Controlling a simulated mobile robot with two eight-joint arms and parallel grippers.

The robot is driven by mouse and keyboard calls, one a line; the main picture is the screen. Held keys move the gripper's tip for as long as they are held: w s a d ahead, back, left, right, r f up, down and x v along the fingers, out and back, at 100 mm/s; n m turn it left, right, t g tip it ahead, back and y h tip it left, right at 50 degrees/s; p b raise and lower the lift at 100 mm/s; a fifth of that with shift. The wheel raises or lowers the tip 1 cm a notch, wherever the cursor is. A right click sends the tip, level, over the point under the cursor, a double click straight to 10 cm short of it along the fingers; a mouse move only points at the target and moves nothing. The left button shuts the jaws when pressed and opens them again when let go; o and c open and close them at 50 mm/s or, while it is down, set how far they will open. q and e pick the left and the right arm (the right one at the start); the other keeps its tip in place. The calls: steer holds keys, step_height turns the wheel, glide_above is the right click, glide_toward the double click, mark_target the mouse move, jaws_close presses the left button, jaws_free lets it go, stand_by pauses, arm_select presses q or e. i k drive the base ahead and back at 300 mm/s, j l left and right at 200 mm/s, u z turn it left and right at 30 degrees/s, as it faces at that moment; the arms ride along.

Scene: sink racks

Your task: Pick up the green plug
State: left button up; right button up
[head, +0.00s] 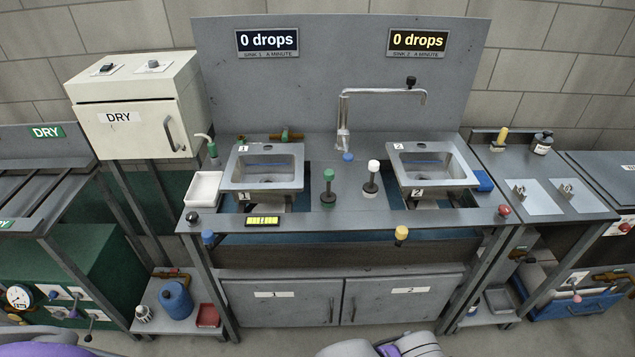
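The green plug (328,187) stands upright on the grey counter between the two sinks. It has a green knob on top, a dark stem and a wide green base. A similar plug with a white knob (372,178) stands just to its right. Sink 1 (262,182) is to the left of the green plug and sink 2 (432,178) is to the right. Only grey and purple parts of my arms show at the bottom edge, well below the counter. No gripper fingers can be seen, and nothing touches the plug.
A swivel tap (344,120) rises behind the plugs, its spout reaching right. A white tray (204,189) sits left of sink 1 and a blue block (483,181) right of sink 2. Coloured knobs line the counter's front edge. The counter around the plug is mostly clear.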

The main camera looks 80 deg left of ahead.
mark_target(327, 196)
steer(key=u, duration=2.4)
